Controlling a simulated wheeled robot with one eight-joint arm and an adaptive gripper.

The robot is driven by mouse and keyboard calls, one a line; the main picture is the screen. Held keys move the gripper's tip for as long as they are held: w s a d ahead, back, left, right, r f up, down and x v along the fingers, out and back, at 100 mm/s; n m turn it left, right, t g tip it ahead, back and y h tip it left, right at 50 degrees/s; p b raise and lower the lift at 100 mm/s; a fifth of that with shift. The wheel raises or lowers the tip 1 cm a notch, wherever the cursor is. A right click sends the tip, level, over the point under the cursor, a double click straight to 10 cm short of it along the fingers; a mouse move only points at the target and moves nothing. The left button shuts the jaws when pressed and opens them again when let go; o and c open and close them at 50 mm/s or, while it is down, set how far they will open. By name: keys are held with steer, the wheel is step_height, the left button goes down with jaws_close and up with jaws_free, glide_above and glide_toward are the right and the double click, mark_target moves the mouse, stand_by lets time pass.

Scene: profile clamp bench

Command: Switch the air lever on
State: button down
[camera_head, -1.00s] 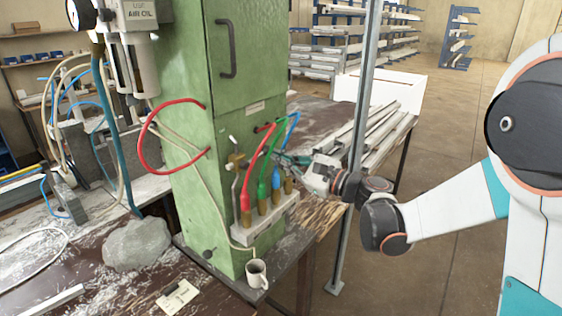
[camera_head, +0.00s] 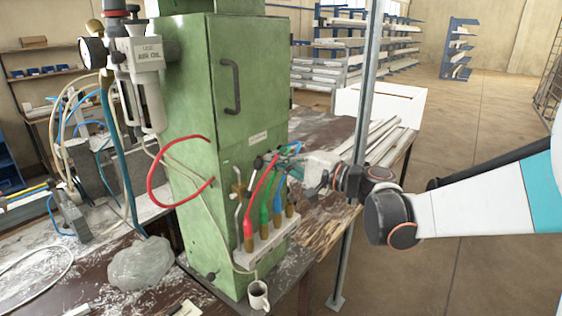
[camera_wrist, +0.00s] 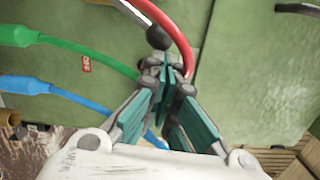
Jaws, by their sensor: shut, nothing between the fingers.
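The air lever's dark round knob (camera_wrist: 158,38) shows at the top of the wrist view, on the end of a metal rod (camera_wrist: 130,12) coming from the upper left. In the head view, a small dark knob (camera_head: 257,163) sits by the brass valve (camera_head: 238,187) on the green cabinet. My gripper (camera_wrist: 165,67) is shut and empty. Its teal-padded fingertips are just below the knob in the wrist view; I cannot tell if they touch it. In the head view my gripper (camera_head: 286,158) is right of the knob, partly behind the hoses.
Red (camera_head: 247,226), green (camera_head: 264,214) and blue (camera_head: 278,203) hose ends stand in a pale holder (camera_head: 268,242) close to my gripper. A grey post (camera_head: 362,105) rises beside my arm.

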steer(key=shift+s+a+r+n+p, duration=0.5)
steer(key=shift+s+a+r+n, duration=0.35)
steer(key=shift+n, duration=0.3)
steer(key=shift+s+a+r+n+p, duration=0.6)
steer(key=shift+s+n, duration=0.35)
steer(key=shift+n, duration=0.2)
